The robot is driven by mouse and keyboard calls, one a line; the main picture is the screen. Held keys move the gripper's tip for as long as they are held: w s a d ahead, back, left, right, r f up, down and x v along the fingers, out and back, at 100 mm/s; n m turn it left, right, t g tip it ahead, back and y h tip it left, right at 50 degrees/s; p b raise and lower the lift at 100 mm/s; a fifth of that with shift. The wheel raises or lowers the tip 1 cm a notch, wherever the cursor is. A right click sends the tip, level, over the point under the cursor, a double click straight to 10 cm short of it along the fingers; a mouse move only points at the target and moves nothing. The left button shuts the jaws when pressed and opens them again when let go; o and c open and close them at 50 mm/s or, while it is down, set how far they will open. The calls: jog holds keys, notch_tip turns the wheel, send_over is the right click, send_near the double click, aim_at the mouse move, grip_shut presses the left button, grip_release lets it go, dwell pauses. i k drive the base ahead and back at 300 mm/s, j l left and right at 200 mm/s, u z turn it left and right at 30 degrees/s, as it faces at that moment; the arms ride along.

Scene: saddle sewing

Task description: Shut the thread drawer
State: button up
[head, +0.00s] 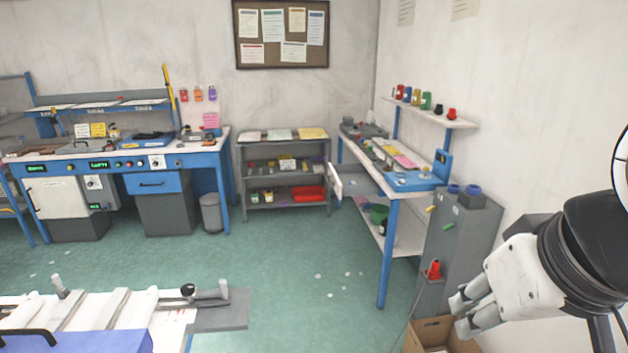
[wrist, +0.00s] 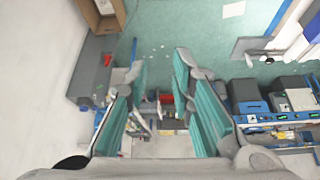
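A drawer with a white front (head: 335,181) stands pulled out to the left from under the right-hand bench, below the shelf of thread spools. I take it for the thread drawer; no label on it is readable. Its tray shows between the front and the bench. My gripper (head: 463,313) is at the lower right in the head view, well nearer than the drawer and apart from it. In the wrist view my gripper (wrist: 160,68) has its fingers spread with nothing between them.
A grey cabinet (head: 452,240) and a cardboard box (head: 432,335) stand between my gripper and the bench. A work table (head: 215,322) fills the lower left. A low grey shelf (head: 285,172) stands at the back wall. The green floor (head: 310,265) in the middle is free.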

aim_at(340, 175)
jog(key=i+j, duration=0.15)
jog(key=i, duration=0.4)
jog(key=i+j+z, duration=0.1)
jog(key=i, duration=0.5)
jog(key=i+j, duration=0.3)
jog(key=i, duration=0.25)
jog(key=i+j+z, duration=0.15)
jog(key=i, duration=0.4)
jog(key=i+j, duration=0.35)
jog(key=i, duration=0.2)
jog(key=i+j+z, duration=0.1)
jog(key=i+j, duration=0.15)
jog(key=i, duration=0.3)
jog(key=i+j, duration=0.35)
jog(key=i, duration=0.2)
